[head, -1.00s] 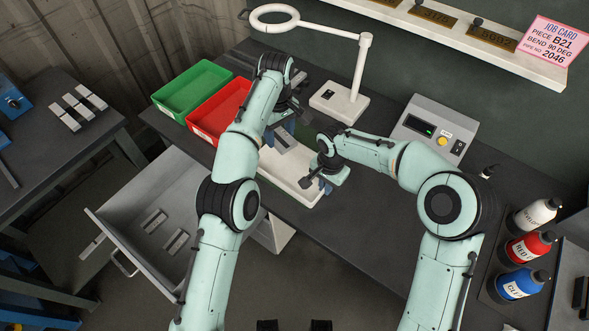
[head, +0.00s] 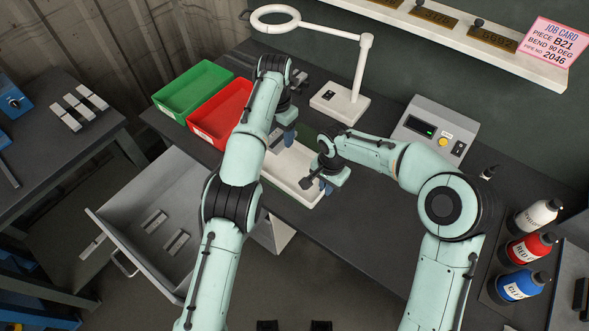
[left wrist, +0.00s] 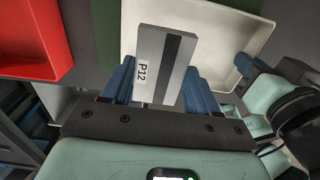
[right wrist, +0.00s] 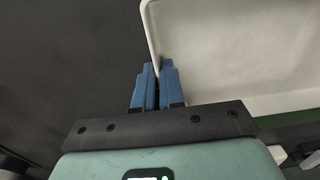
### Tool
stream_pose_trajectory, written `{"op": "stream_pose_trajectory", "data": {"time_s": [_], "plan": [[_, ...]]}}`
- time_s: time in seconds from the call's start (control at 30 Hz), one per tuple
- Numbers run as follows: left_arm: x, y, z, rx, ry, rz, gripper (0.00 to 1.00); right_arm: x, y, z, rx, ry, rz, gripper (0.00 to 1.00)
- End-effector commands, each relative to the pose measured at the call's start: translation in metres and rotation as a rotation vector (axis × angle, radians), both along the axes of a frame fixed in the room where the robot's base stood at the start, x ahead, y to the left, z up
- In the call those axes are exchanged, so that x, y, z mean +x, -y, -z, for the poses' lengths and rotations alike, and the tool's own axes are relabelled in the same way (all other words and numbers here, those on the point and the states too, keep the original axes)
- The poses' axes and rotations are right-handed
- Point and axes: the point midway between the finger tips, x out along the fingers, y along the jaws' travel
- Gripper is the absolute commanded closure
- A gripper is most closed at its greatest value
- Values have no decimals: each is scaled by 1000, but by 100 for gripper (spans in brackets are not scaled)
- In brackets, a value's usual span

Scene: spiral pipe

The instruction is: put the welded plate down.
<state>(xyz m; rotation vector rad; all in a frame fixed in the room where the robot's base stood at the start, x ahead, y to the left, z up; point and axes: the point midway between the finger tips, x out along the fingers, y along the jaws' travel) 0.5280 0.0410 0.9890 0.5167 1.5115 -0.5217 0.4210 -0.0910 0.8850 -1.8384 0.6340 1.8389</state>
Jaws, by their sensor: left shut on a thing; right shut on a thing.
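The welded plate (left wrist: 165,62) is a grey bar with a dark stripe and a P12 label. My left gripper (left wrist: 160,85) is shut on it, with a blue finger on each side. In the left wrist view it overlaps the white tray (left wrist: 240,28); I cannot tell its height above it. In the head view my left gripper (head: 289,139) is at the back of the tray (head: 285,172), and the plate is mostly hidden by my arm. My right gripper (head: 326,186) is shut on the tray's wall; the right wrist view shows its fingers (right wrist: 157,80) at the rim.
A red bin (head: 220,113) and a green bin (head: 192,90) stand left of the tray. A magnifier lamp (head: 340,104) and a grey control box (head: 436,128) stand behind. An open drawer (head: 165,190) holds plates. Bottles (head: 530,248) stand at the right.

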Motion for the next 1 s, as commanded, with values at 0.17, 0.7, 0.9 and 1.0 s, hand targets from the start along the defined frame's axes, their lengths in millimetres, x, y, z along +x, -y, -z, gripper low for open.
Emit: {"op": "stream_pose_trajectory", "data": {"time_s": [0.17,0.7,0.9,1.0], "plan": [[0,0,11,-1,2,-40,100,0,0,0,0,0,0,100],[0,0,81,-1,2,-37,100,0,0,0,1,1,0,100],[1,0,98,-1,5,-37,100,0,0,0,1,1,0,100],[1,0,98,-2,6,-37,100,0,0,0,1,1,0,100]]}}
